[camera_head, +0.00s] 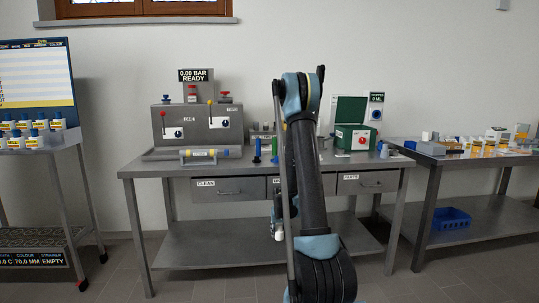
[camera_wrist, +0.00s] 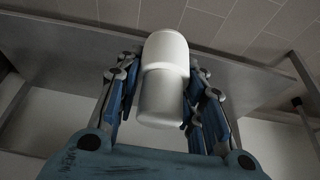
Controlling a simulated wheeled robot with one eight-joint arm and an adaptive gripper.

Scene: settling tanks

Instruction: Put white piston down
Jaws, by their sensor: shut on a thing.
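The white piston (camera_wrist: 163,88) is a smooth white cylinder with a rounded end and a step around its middle. My gripper (camera_wrist: 162,80) is shut on it, with blue fingers on both sides of it in the wrist view. In the head view, part of my gripper (camera_head: 277,213) shows left of my arm, and a small white part of the piston (camera_head: 279,236) shows below it. My arm hides much of the gripper and the bench's middle.
A second bench (camera_head: 440,160) at right is crowded. A rack of bottles (camera_head: 30,138) is at left. The lower shelf (camera_head: 200,245) looks bare.

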